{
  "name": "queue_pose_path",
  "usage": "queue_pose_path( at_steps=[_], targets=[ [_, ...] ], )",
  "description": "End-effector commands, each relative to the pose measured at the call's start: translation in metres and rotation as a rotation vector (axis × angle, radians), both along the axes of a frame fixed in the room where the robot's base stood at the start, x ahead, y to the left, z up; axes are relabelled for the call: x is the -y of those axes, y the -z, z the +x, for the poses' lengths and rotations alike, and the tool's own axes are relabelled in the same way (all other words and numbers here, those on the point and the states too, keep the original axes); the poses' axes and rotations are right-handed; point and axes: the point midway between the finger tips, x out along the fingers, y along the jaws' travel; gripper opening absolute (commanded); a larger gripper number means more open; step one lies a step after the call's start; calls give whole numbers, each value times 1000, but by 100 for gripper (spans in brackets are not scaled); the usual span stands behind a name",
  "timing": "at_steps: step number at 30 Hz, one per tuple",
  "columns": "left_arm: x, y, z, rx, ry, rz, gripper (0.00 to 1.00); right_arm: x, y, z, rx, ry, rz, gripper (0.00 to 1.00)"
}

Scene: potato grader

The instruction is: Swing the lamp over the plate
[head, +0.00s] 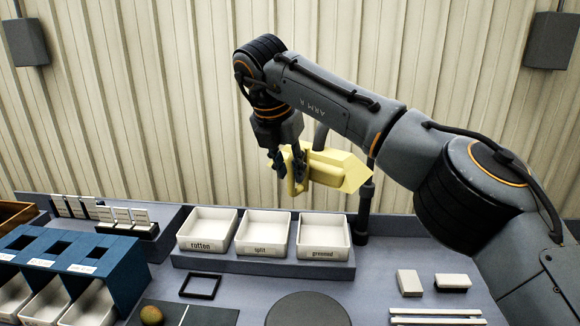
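The yellow lamp head (338,169) hangs above the back of the bench, over the white trays at the right. Its dark post (364,205) rises behind the trays, partly hidden by my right arm. My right gripper (289,172) reaches down at the lamp's left side, with its fingers on either side of the yellow handle (291,187); it looks shut on it. A round dark grey plate (308,310) lies flat at the front middle of the bench, cut by the lower edge. The lamp head is behind and above it, not over it. My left gripper is not in view.
Three white trays (264,252), labelled rotten, split and greened, stand on a raised ledge. A blue bin rack (85,262) is at left. A potato (151,314) lies on a dark mat. A black frame (201,286) and white blocks (410,283) lie on the bench.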

Motion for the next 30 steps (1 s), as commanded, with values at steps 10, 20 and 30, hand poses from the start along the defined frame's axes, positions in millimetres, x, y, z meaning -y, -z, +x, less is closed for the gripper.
queue_pose_path(
  at_steps=[10, 20, 30],
  targets=[
    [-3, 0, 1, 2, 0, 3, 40, -3, -6, -4, -2, -4, -1, 24],
    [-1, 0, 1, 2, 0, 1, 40, -14, -69, -27, 4, -3, 1, 24],
    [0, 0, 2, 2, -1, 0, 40, -19, -108, -41, -1, -1, 1, 24]
  ],
)
